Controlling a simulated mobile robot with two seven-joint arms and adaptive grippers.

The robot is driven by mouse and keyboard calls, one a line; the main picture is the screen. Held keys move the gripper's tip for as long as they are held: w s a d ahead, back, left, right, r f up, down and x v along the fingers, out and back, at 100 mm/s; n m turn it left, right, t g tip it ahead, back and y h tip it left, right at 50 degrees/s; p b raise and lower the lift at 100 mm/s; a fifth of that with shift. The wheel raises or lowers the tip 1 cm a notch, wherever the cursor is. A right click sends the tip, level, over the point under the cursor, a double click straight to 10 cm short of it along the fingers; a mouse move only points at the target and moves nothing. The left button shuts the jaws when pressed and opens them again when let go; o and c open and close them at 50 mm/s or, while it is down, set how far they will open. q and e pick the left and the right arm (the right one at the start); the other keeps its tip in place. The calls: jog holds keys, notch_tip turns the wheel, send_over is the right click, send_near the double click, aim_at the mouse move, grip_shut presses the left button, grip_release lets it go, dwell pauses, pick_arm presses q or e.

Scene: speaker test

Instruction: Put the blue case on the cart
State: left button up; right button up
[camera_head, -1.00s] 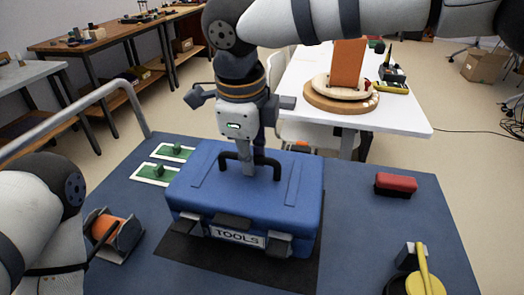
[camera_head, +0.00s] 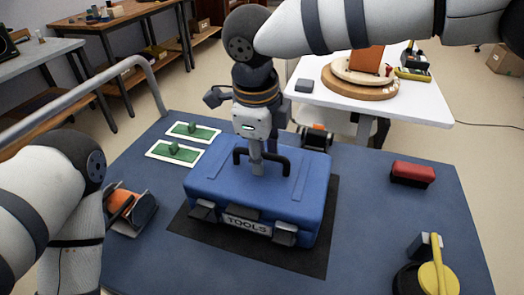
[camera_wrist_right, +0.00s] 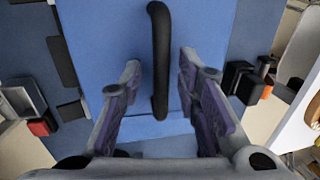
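The blue case (camera_head: 215,178), marked "TOOLS", stands upright over a dark mat (camera_head: 300,258) on the blue cart top (camera_head: 370,215), which has a metal rail (camera_head: 100,78). Its black handle (camera_head: 283,160) stands up from the lid. My right gripper (camera_head: 256,162) is down at the handle. In the right wrist view my right gripper (camera_wrist_right: 159,78) is open, its fingers on either side of the handle (camera_wrist_right: 160,50), with gaps between. My left arm shows at the left edge of the head view; its gripper is out of view.
On the cart top are two green boards (camera_head: 176,151), an orange spool (camera_head: 120,204), a red block (camera_head: 412,173) and a yellow-handled tool (camera_head: 437,268). A white table (camera_head: 425,110) stands behind. The right side of the top has free room.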

notch_tip(320, 180, up, 12)
jog(key=s, duration=0.2)
jog(key=shift+a+p, duration=0.3)
jog(key=shift+p, duration=0.1)
jog(key=shift+f, duration=0.15)
